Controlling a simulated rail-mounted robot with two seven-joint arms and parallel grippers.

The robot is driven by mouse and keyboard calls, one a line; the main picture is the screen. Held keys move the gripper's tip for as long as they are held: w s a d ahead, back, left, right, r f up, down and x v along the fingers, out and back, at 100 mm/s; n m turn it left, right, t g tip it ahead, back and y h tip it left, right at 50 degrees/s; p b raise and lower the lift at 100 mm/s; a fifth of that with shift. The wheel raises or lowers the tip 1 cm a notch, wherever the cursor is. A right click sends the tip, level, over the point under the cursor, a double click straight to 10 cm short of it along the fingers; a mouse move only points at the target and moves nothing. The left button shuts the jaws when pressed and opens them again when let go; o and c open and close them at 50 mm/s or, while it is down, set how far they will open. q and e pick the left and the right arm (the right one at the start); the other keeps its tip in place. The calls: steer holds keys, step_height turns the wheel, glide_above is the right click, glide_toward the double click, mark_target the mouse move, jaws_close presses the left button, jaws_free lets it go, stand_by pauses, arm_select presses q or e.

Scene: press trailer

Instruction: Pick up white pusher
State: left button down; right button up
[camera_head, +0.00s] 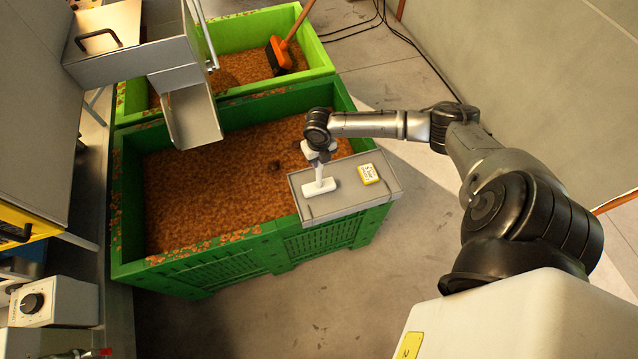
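The white pusher (319,187) stands upright on a grey tray (345,204) at the right front corner of the dark green crate. It has a flat base and a thin stem. My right arm comes in from the right, and my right gripper (318,153) is right above the pusher, at the top of its stem. The fingers are small and overlap the stem's top, so I cannot tell whether they are shut on it. My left gripper is not in view.
The dark green crate (240,258) is filled with brown-orange pulp. A light green crate (322,57) behind it holds an orange shovel (279,55). A yellow-white box (369,174) lies on the tray. A metal chute (191,117) overhangs the crate at left. A control box (52,302) stands lower left.

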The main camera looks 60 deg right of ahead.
jaws_close()
steer(key=shift+r, duration=0.2)
stand_by(0.3)
